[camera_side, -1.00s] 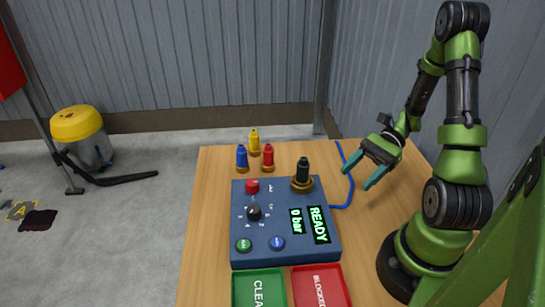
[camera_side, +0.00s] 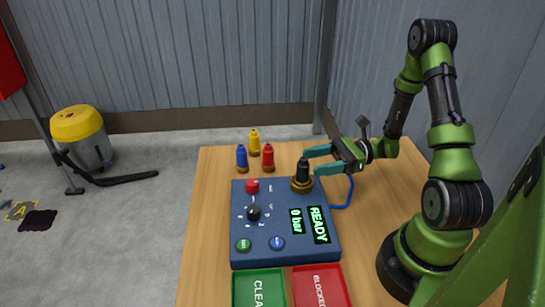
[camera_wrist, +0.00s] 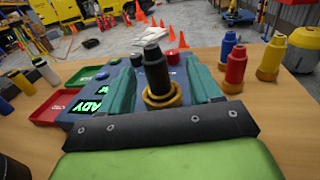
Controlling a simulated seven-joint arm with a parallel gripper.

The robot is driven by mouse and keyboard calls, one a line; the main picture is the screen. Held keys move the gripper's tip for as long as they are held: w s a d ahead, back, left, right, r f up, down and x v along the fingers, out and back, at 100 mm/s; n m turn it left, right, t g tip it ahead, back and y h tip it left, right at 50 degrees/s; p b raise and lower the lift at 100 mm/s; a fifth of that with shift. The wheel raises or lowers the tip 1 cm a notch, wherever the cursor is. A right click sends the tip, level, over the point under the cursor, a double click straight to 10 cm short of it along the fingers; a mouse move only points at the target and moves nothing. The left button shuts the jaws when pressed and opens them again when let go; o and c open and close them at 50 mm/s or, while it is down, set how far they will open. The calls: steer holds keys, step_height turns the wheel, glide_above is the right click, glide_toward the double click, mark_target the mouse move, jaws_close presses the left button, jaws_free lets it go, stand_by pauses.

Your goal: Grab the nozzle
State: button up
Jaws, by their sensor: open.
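The black nozzle (camera_side: 302,171) stands upright in a brass-coloured ring at the top right corner of the blue control box (camera_side: 284,252). My gripper (camera_side: 318,160) is open, with its teal fingers level and reaching toward the nozzle from the right. In the wrist view the black nozzle (camera_wrist: 155,70) and its brass ring sit between the two open fingers (camera_wrist: 160,85). I cannot tell whether either finger touches it. Blue (camera_side: 242,158), yellow (camera_side: 254,142) and red (camera_side: 268,157) nozzles stand on the table behind the box.
The box display (camera_side: 318,225) reads READY and 0 bar. A green tray (camera_side: 259,273) and a red tray (camera_side: 318,270) lie in front of the box. A blue hose (camera_side: 349,192) runs beside the box. The wooden table (camera_side: 208,210) is clear at left.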

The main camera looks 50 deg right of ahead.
mark_target(295, 180)
steer(key=x, duration=0.6)
steer(key=shift+s+a, duration=0.15)
steer(key=shift+a, duration=0.25)
steer(key=c, duration=1.1)
steer(key=shift+c, duration=0.2)
